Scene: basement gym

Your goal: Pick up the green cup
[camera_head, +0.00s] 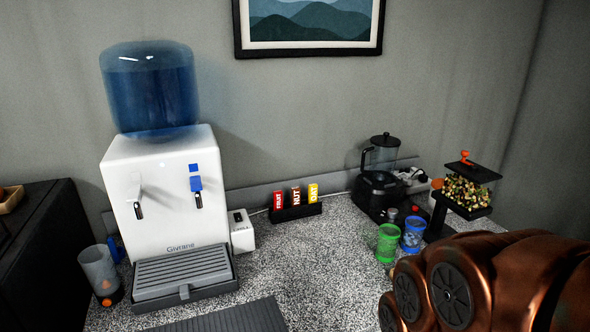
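The green cup (386,245) stands upright on the speckled counter, right of the middle of the view. It looks see-through. A blue cup (414,236) stands close beside it on the right; I cannot tell whether they touch. My copper-coloured arm fills the lower right corner, in front of and to the right of the cups. My gripper is not in view, so its distance from the green cup does not show.
A black blender or coffee maker (377,187) stands behind the cups. A nut dispenser (466,189) stands to their right. A white water dispenser (158,185) and a bar rack (296,212) are to the left. The speckled counter (310,265) left of the cups is clear.

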